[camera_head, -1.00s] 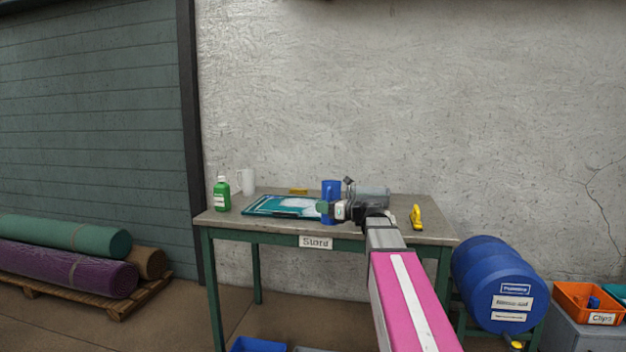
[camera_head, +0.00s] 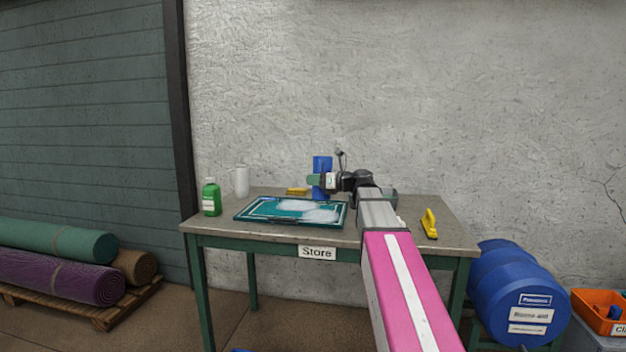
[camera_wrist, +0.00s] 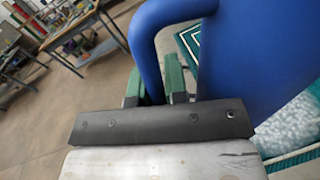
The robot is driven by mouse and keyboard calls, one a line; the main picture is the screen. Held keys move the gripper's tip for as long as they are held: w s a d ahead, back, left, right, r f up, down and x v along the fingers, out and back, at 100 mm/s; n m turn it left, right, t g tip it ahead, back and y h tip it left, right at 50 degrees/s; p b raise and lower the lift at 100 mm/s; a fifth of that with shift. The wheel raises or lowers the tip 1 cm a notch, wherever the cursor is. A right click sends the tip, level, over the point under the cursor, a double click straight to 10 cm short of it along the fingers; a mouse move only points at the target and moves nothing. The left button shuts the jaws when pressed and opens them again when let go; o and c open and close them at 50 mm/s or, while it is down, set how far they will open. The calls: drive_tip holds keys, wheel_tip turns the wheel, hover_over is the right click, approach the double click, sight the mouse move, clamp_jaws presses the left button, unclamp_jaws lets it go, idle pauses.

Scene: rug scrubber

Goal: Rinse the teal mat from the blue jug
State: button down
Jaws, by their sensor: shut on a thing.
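The teal mat (camera_head: 247,212) lies flat on the table, with white foam patches (camera_head: 293,206) over its middle and right side. The blue jug (camera_head: 321,165) is upright in my gripper (camera_head: 315,181), above the mat's back right part. In the wrist view the green fingers of my gripper (camera_wrist: 160,88) are shut on the handle of the blue jug (camera_wrist: 245,60). Part of the mat (camera_wrist: 193,40) and some foam (camera_wrist: 290,128) show behind the jug there. My gripper and arm hide part of the jug in the head view.
The table (camera_head: 420,205) also holds a green bottle (camera_head: 211,198) and a white jug (camera_head: 240,181) at the left. A yellow-handled brush (camera_head: 429,224) lies at the right, and a small yellow item (camera_head: 297,190) behind the mat.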

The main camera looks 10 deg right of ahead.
drive_tip(key=shift+s+a+r+m+g, duration=0.15)
drive_tip(key=shift+m+g, duration=0.15)
drive_tip(key=shift+m, duration=0.95)
drive_tip(key=shift+s+d+r+m+g, duration=0.1)
drive_tip(key=shift+r+m+g, duration=0.15)
drive_tip(key=shift+m, duration=0.95)
drive_tip(key=shift+s+a+r+m+g, duration=0.1)
drive_tip(key=shift+m+g, duration=0.25)
drive_tip(key=shift+m, duration=0.9)
drive_tip(key=shift+h, duration=0.3)
drive_tip(key=shift+w+m, duration=0.3)
drive_tip(key=shift+m, duration=0.4)
